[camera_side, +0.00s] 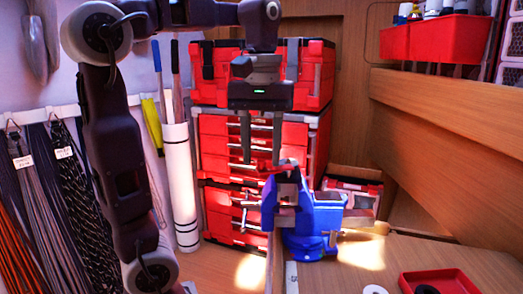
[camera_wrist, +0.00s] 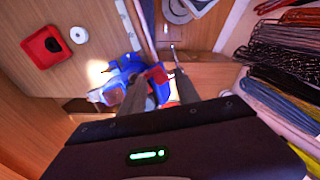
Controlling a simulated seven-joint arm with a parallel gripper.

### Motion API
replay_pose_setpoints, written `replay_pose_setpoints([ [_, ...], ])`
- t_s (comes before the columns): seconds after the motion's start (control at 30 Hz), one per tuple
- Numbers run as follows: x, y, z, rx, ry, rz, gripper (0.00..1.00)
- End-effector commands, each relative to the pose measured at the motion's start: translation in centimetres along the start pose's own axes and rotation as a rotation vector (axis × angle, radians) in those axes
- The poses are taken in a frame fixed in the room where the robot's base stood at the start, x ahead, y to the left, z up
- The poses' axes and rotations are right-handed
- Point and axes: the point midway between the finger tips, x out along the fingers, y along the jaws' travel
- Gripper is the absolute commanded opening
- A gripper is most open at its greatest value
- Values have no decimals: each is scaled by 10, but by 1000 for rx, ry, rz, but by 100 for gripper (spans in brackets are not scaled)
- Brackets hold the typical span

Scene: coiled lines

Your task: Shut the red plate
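A blue bench vise (camera_side: 325,215) stands on the wooden bench, with a red piece (camera_side: 288,165) at its top. In the wrist view the vise (camera_wrist: 118,78) shows between and beyond my fingers, with the red piece (camera_wrist: 157,74) near the fingertips. A thin metal bar (camera_side: 244,207) stands at the vise's left side. My gripper (camera_side: 261,160) points down just above and left of the vise, its two fingers apart with nothing seen between them. I cannot tell whether a finger touches the red piece. A shallow red square tray (camera_side: 438,283) lies at the front right.
A red tool chest with drawers (camera_side: 215,135) stands behind my gripper. Coiled lines (camera_side: 60,190) hang on the left wall. A wooden ledge (camera_side: 440,120) and red bins (camera_side: 445,38) are at right.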

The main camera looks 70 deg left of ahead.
Motion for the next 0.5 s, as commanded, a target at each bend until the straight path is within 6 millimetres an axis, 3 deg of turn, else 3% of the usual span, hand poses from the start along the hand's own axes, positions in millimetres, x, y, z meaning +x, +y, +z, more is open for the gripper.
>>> replay_pose_setpoints([
  [0.2, 1, 0, 0, 1, 1, 0, 38],
  [0.4, 0, 0, 0, 1, 1, 0, 0],
  [0.5, 0, 0, 0, 1, 1, 1, 0],
])
